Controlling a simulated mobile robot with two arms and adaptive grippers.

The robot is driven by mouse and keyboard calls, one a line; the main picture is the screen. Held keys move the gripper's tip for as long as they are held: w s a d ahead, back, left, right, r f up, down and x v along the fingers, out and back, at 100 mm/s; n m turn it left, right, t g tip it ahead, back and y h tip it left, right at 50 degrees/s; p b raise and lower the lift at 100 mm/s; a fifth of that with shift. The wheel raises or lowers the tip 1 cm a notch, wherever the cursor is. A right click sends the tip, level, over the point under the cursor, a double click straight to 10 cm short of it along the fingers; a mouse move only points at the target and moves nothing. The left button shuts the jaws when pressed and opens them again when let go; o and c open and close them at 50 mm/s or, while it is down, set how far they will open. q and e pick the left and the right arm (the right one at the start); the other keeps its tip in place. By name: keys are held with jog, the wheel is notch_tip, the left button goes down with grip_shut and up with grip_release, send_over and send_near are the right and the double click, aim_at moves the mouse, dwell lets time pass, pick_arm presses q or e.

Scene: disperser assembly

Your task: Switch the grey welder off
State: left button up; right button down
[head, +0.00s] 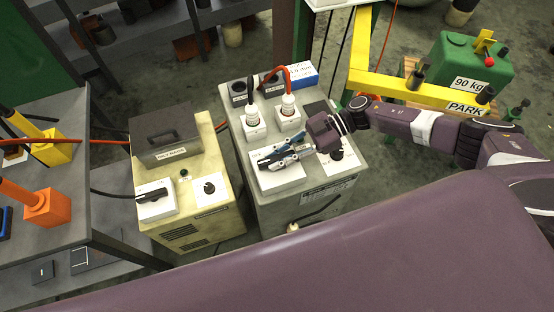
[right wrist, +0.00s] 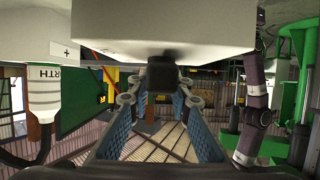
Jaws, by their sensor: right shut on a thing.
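The grey welder (head: 278,214) stands in the middle of the head view. A white switch block (head: 280,183) sits on its top; it also fills the upper middle of the right wrist view (right wrist: 180,25). My right gripper (head: 270,161) reaches over the block from the right. In the right wrist view its blue-padded fingers (right wrist: 162,104) are on either side of the black switch handle (right wrist: 162,74), shut on it. The fingers hide much of the handle in the head view, so I cannot read its position. My left gripper is not in view.
Two white plugs with black and red cables (head: 288,107) and a dial plate (head: 340,175) flank the switch block. A cream welder (head: 210,226) with its own black-handled switch stands left. A yellow frame (head: 430,98) and green 90 kg block (head: 455,62) are at right.

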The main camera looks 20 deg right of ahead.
dwell(0.5)
jog(key=c, duration=1.8)
grip_release()
jog(key=shift+o, duration=0.2)
jog(key=v, duration=1.2)
